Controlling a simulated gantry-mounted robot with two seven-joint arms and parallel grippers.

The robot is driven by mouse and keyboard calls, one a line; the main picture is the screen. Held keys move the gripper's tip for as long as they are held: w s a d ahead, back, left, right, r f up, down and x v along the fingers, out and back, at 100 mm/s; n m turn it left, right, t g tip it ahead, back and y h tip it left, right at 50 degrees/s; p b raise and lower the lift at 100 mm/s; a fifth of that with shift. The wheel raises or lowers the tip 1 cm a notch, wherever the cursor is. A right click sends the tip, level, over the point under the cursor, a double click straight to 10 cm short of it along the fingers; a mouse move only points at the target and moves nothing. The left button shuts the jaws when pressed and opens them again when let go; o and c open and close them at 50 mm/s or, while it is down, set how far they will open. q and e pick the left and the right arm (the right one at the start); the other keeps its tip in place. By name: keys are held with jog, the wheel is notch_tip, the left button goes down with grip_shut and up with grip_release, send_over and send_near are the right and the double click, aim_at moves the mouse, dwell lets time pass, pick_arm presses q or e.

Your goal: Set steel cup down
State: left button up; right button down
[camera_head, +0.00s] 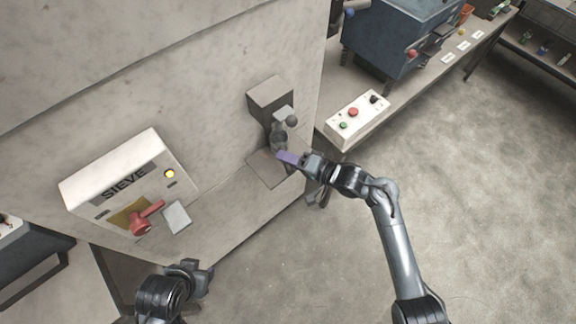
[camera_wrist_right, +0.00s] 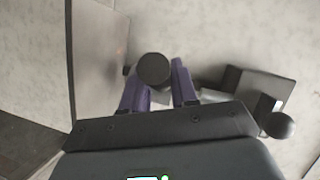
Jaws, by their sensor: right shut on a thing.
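The steel cup (camera_head: 279,139) is a small grey cylinder in front of the grey block station (camera_head: 270,94). My right gripper (camera_head: 288,157), with purple fingers, is shut on it from the right. In the right wrist view the cup shows as a dark round end (camera_wrist_right: 153,70) between the purple fingers (camera_wrist_right: 157,88). The cup is over or on the station's flat base plate (camera_head: 264,170); I cannot tell if they touch. My left gripper (camera_head: 193,271) is low in the head view, away from the cup, and its jaw opening is unclear.
A ball-knob lever (camera_head: 292,120) stands close beside the cup. A white button box (camera_head: 357,118) sits on the bench at the right. The bench between SIEVE box and station is clear.

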jog(key=shift+f+b, duration=0.4)
jog(key=shift+f, duration=1.55)
jog(key=shift+w+f, duration=0.1)
jog(key=shift+f, duration=0.05)
jog(key=c, duration=0.9)
grip_release()
jog(key=shift+o, duration=0.2)
